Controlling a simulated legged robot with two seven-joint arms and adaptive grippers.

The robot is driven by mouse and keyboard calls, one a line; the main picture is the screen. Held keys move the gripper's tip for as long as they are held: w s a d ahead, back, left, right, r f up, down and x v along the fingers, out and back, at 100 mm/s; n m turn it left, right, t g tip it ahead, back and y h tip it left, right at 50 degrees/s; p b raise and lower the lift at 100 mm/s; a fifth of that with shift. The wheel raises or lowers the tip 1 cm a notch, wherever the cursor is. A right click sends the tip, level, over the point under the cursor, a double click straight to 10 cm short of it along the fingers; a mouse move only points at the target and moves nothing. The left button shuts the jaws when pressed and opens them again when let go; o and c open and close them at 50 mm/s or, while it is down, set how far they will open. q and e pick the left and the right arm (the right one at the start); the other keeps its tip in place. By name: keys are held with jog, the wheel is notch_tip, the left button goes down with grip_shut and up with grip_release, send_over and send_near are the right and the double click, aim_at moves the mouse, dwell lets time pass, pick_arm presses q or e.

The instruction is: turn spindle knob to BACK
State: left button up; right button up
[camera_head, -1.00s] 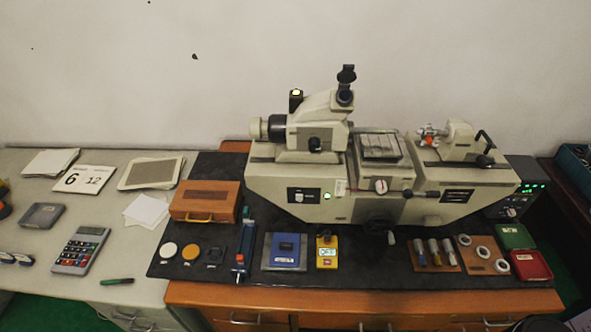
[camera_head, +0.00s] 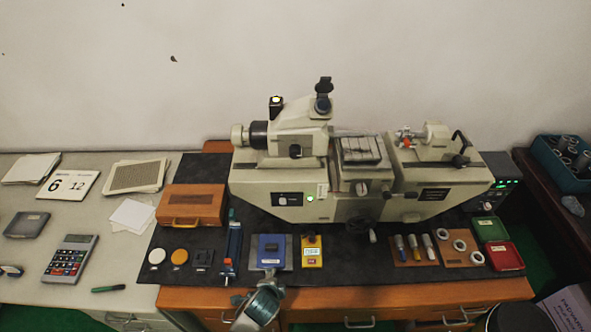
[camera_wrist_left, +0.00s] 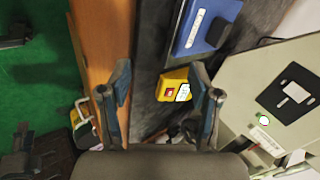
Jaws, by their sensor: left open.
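The yellow control box (camera_head: 312,257) lies on the black mat in front of the machine. It has a small pale display and a dark knob (camera_head: 311,239) at its far end. The display text is too small to read. My left arm, pale with a teal band, comes in at the bottom of the head view; its fingers are not clear there. In the left wrist view my left gripper (camera_wrist_left: 161,95) is open and empty. The yellow box (camera_wrist_left: 172,84) shows beyond the gap between its fingers, apart from them. The right finger partly hides the box's knob end.
The beige measuring machine (camera_head: 335,205) stands behind. Gauges and rings (camera_head: 460,245) lie to the right. The wooden front edge (camera_head: 400,287) is clear.

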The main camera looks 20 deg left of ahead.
aim_at(295, 157)
jog(key=s+d+f, duration=0.1)
jog(key=s+f, duration=0.6)
jog(key=f, duration=0.6)
pick_arm(q)
jog(key=w+d+r+m+t+y, duration=0.1)
jog(key=w+r+m+t, duration=0.25)
jog(key=r+m, duration=0.45)
jog(key=w+d+r+m+t+y+p, duration=0.1)
jog(key=w+d+r+m+t+y, duration=0.15)
jog(key=w+r+m, duration=0.55)
jog(key=w+d+r+m+t+y, duration=0.1)
jog(key=r+m+t, duration=0.35)
jog(key=r, duration=0.65)
jog(key=shift+m, duration=0.45)
jog(key=x, duration=0.5)
jog(key=p+x, duration=0.1)
jog(key=x, duration=1.1)
jog(key=shift+w+f+p, duration=0.15)
jog(key=shift+f+p, duration=0.15)
jog(key=shift+p, duration=0.1)
pick_arm(e)
jog(key=s+d+f+g, duration=0.1)
jog(key=s+f, duration=0.5)
jog(key=s, duration=0.6)
jog(key=shift+s+d+g, duration=0.3)
jog(key=shift+s+d, duration=0.05)
jog(key=shift+d, duration=0.35)
